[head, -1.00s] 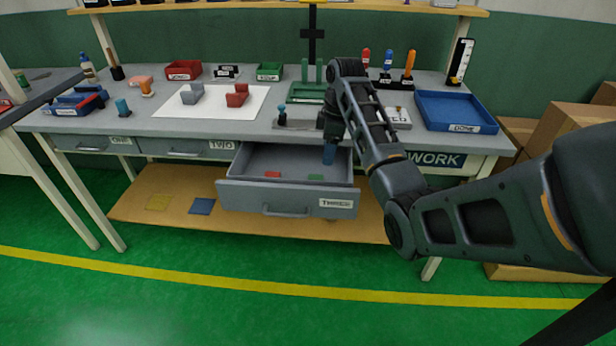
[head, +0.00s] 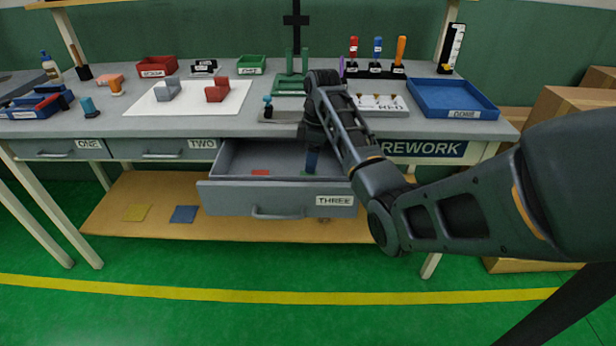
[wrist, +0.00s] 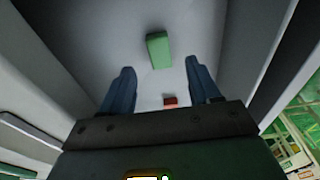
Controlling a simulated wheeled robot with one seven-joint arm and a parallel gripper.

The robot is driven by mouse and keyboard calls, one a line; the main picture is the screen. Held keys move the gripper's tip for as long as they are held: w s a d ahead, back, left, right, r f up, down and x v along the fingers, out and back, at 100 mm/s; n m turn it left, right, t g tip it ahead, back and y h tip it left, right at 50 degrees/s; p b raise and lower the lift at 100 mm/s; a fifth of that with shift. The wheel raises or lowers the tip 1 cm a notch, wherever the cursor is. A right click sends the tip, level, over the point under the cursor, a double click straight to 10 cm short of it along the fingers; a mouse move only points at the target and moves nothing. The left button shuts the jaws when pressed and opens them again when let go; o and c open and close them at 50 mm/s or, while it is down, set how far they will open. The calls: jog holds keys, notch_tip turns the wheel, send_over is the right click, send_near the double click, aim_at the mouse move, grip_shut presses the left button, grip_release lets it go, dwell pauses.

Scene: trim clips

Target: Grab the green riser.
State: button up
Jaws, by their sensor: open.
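The green riser (wrist: 159,50) is a small green block lying on the floor of the open drawer labelled THREE (head: 232,200). In the head view only a sliver of it (head: 306,173) shows beside my gripper (head: 311,164). In the wrist view my gripper (wrist: 160,88) is open and empty, its two blue fingers spread wide. The green riser lies beyond the fingertips, roughly centred between them, and does not look touched. A red block (wrist: 170,101) lies in the same drawer and shows between the fingers; it is also in the head view (head: 260,172).
The drawer walls stand close around my gripper. On the bench above are a green fixture (head: 290,86), a blue DONE tray (head: 450,98), a white sheet with grey and red clips (head: 217,90), and a tool rack (head: 375,72). Drawers ONE and TWO are shut.

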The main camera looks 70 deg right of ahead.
jog(key=f, duration=0.4)
jog(key=shift+w+a+f, duration=0.1)
jog(key=shift+w+f, duration=0.1)
jog(key=shift+f, duration=0.2)
jog(key=shift+c, duration=0.3)
jog(key=c, duration=1.1)
